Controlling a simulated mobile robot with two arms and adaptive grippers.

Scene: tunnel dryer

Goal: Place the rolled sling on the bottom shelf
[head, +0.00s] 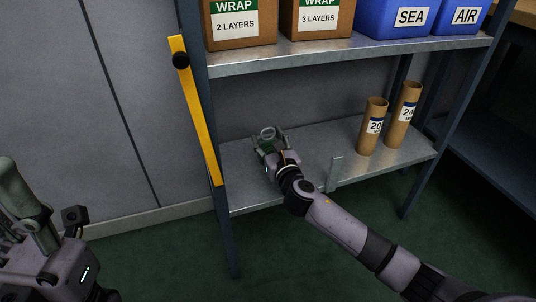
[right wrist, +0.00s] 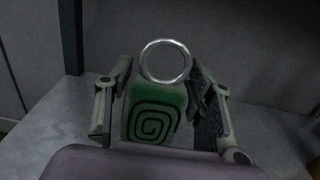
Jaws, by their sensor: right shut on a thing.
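The rolled sling (right wrist: 155,112) is a green roll with a dark spiral on its end and a metal ring standing above it. My right gripper (right wrist: 160,100) is shut on it, one finger on each side. In the head view the sling (head: 268,133) and my right gripper (head: 270,143) are over the left part of the grey metal bottom shelf (head: 315,150). I cannot tell whether the sling touches the shelf. My left gripper (head: 35,225) is at the lower left, away from the shelf, its opening unclear.
Two cardboard tubes (head: 372,128) (head: 402,115) stand on the bottom shelf's right. A small upright metal plate (head: 335,172) is at its front edge. The upper shelf (head: 340,52) holds boxes and blue bins. A yellow bar (head: 197,112) runs beside the left post.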

